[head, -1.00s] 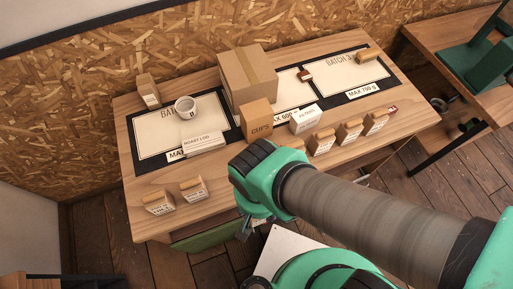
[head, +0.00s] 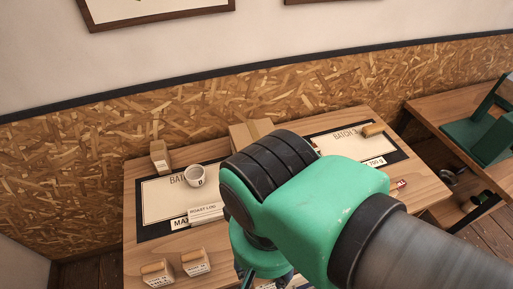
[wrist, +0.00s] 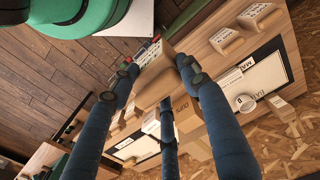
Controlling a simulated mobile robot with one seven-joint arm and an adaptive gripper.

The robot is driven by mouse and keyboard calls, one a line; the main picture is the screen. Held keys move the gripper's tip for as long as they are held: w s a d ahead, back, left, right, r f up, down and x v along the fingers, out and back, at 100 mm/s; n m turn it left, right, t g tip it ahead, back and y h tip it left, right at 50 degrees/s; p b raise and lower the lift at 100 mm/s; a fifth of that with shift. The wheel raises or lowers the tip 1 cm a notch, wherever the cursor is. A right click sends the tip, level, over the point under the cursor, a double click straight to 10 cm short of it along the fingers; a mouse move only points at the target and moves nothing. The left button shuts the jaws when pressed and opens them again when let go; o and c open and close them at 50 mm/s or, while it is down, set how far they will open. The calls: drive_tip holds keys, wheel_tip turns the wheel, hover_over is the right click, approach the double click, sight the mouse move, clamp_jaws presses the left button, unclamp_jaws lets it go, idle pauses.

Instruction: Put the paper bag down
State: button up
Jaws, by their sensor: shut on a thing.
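The paper bag (wrist: 153,75), brown with a white printed label, is between the tips of my gripper's blue fingers (wrist: 156,82) in the wrist view. My gripper is shut on it. The bag appears to be above or near the front part of the table; whether it touches the wood I cannot tell. In the head view my arm hides the held bag and the fingertips. Similar bags stand at the table's front left (head: 157,274) (head: 196,262), and one stands at the back left (head: 160,157).
A left mat (head: 155,218) and right mat (head: 398,152) lie on the wooden table (head: 140,255). A white cup (head: 195,176), roast log sign (head: 205,211) and cardboard box (head: 242,134) stand there. A green chair (head: 480,138) is at the right. Bare wood shows at front left.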

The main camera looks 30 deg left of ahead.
drive_tip(key=w+a+r+m+p, duration=0.1)
drive_tip(key=w+a+r+p, duration=0.1)
drive_tip(key=w+a+p, duration=0.65)
drive_tip(key=w+a+r+m+p, duration=0.2)
drive_tip(key=w+a+r+p, duration=0.15)
drive_tip(key=w, duration=0.95)
drive_tip(key=w+f+m+p, duration=0.15)
drive_tip(key=w+p, duration=0.25)
drive_tip(key=w, duration=0.4)
drive_tip(key=w+f+p, duration=0.3)
drive_tip(key=w, duration=0.5)
wheel_tip(320, 180, down, 5)
drive_tip(key=shift+f, duration=0.15)
drive_tip(key=shift+w+a, duration=0.1)
drive_tip(key=shift+a, duration=0.05)
drive_tip(key=w+a+f+p, duration=0.1)
drive_tip(key=w+a+p, duration=0.1)
drive_tip(key=w+a, duration=0.7)
drive_tip(key=w, duration=0.3)
drive_tip(key=shift+w+a+f, duration=0.25)
